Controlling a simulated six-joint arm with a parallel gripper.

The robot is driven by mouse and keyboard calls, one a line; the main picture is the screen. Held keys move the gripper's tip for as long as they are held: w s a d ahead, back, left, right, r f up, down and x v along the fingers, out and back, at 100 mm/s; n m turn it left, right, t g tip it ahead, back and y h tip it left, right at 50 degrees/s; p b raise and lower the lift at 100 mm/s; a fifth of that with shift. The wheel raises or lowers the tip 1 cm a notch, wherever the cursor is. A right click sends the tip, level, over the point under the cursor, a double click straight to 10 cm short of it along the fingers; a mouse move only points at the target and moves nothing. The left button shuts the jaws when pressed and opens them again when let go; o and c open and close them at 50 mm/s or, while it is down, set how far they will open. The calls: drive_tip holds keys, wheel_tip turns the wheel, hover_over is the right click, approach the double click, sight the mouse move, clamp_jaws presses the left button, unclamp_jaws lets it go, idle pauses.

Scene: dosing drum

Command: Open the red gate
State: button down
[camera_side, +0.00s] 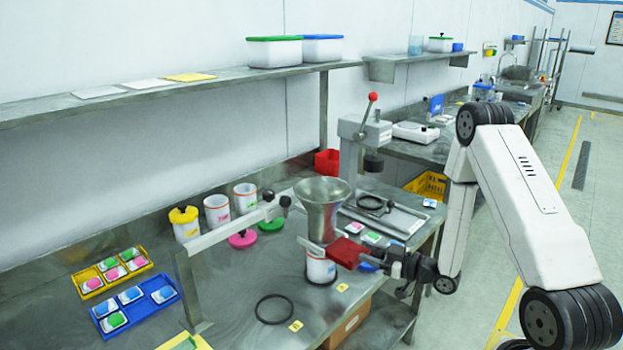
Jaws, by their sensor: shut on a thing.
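The red gate (346,251) is a flat red piece below the metal hopper (322,198). It sticks out to the right of the hopper's outlet. My gripper (378,260) comes in from the right and is shut on the outer end of the red gate. The fingertips are small here and partly hidden by the gate and the arm. A white cup (320,271) with a dark band stands on the bench directly under the hopper. The inside of the hopper's outlet is hidden, so I cannot tell how far the gate is out.
A press (365,140) with a red-knobbed lever is behind. A black ring (273,308) lies in front. Yellow and blue trays (137,309) sit left.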

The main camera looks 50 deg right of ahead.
drive_tip(key=shift+s, duration=0.2)
drive_tip(key=shift+c, duration=1.3)
unclamp_jaws()
drive_tip(key=shift+s, duration=0.1)
drive_tip(key=s+d, duration=0.1)
drive_tip(key=s, duration=0.6)
drive_tip(key=shift+s+d, duration=0.25)
